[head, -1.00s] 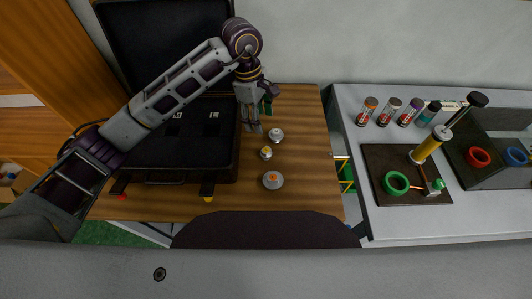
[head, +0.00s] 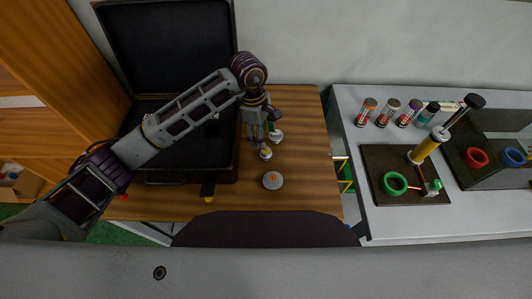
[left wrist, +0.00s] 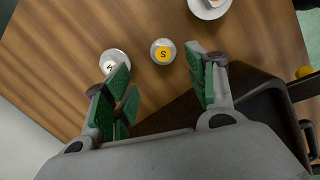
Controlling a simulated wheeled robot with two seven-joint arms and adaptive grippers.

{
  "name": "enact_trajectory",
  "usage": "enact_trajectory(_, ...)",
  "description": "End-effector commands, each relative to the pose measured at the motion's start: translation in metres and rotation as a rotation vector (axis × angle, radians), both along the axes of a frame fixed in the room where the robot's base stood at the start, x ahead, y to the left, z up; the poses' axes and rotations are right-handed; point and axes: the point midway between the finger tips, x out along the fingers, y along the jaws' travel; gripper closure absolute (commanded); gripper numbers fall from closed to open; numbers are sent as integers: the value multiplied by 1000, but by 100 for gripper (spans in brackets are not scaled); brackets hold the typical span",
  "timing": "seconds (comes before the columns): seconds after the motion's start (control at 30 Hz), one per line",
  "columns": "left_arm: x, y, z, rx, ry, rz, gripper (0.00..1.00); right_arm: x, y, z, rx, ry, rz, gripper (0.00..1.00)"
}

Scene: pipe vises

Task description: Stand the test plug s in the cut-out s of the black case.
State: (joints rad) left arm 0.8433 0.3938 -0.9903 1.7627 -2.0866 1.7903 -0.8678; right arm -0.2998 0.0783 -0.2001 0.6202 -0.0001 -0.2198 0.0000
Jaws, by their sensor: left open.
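Test plug s (head: 266,154) has a yellow top, marked S in the left wrist view (left wrist: 163,51), and stands on the wooden table right of the black case (head: 225,172). The case lies open; my left arm covers much of its inside, so I cannot make out cut-out s. The case's edge also shows in the left wrist view (left wrist: 268,108). My left gripper (head: 259,145) is open and empty, close to plug s. In the left wrist view the plug appears just beyond the gap between its green-padded fingers (left wrist: 160,72). My right gripper is not in view.
A white-topped plug (head: 277,137) stands close behind plug s, near the fingers. A wider orange-topped plug (head: 273,181) stands in front. The table's right part (head: 312,150) is clear. A grey bench (head: 420,222) with a vise mat, cans and coloured rings is farther right.

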Motion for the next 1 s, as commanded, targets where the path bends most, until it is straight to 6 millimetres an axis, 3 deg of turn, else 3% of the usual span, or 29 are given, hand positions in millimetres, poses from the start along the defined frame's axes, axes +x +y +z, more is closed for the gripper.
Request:
enact_trajectory(0.2, -2, -2, -16, 0, 1, -1, 43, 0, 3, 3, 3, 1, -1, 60)
enact_trajectory(0.73, -2, -3, -21, 1, 0, 0, 43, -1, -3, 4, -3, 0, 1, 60)
enact_trajectory(1.0, -7, -5, -36, 0, 3, 1, 43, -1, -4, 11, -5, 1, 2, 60)
